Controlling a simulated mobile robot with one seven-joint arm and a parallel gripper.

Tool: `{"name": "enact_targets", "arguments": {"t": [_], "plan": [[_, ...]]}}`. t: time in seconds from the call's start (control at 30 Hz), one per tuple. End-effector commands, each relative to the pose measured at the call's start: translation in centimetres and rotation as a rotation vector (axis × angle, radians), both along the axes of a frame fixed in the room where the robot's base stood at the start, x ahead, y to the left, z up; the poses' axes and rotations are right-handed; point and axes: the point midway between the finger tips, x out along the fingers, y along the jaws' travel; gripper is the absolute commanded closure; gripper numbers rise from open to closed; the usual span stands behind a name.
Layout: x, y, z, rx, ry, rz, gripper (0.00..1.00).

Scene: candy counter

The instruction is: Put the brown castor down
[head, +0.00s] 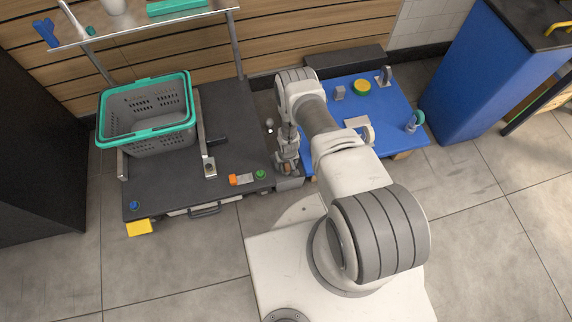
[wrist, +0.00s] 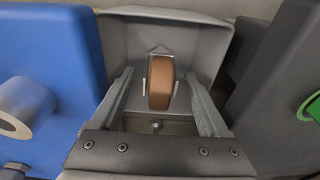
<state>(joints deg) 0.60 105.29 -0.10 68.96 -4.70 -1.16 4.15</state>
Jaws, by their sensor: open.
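The brown castor (wrist: 160,82) stands upright in a grey bin (wrist: 209,40) in the wrist view, its wheel toward the camera and a metal fork at its sides. My gripper (wrist: 160,88) is open, with one finger on each side of the castor and visible gaps between. In the head view my gripper (head: 287,160) points down into the gap between the dark counter and the blue table. The castor is mostly hidden there by my arm. I cannot tell how the castor's underside rests.
Left is the dark counter (head: 228,105) with a grey, teal-rimmed basket (head: 150,145), a metal post and buttons. The bin walls stand close around my fingers.

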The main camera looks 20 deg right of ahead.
Motion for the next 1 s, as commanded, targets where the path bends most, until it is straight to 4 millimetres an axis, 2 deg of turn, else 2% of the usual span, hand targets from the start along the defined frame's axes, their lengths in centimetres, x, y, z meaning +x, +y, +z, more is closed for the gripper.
{"name": "enact_targets", "arguments": {"t": [0.03, 0.2, 0.4, 0.67, 0.77, 0.83, 0.97, 1.0], "plan": [[0.0, 0.0, 1.3, 0.000, -0.001, 0.000, 0.22], [-0.4, 0.0, 5.1, 0.000, -0.001, 0.000, 0.22], [-1.0, 0.0, 9.1, 0.000, 0.000, 0.001, 0.22], [-1.2, 0.0, 11.7, 0.000, -0.002, 0.001, 0.22], [-0.1, 0.0, 13.2, -0.001, -0.011, 0.001, 0.22], [1.3, 0.0, 15.2, -0.002, -0.020, 0.001, 0.22], [4.7, -0.1, 21.0, -0.006, -0.046, -0.001, 0.22], [5.6, -0.1, 23.1, -0.007, -0.053, -0.002, 0.22]]}}
